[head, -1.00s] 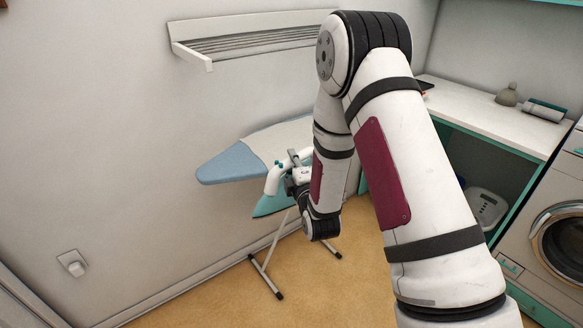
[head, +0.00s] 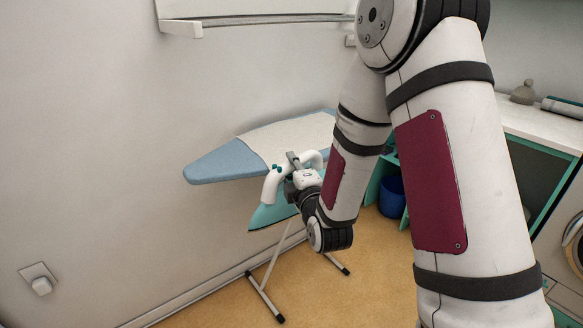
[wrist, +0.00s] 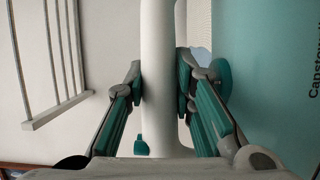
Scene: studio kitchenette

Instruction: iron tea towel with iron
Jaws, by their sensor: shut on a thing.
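The iron (head: 266,216), with a teal body and white handle, is held in front of the near long side of the ironing board (head: 216,166). Its body hangs nose down, below the board's top. My gripper (head: 289,183) is shut on the iron's white handle; the wrist view shows both teal finger pads against the handle (wrist: 158,60). The tea towel (head: 284,141) is a pale cream cloth lying over the board's blue top. My arm and gripper hide part of the towel and the board's right end.
A wall rack (head: 250,22) hangs above the board. A dark blue bucket (head: 391,197) stands right of the board, behind my arm. A counter (head: 535,127) and washing machine (head: 575,243) are at right. The floor left of the board's legs is clear.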

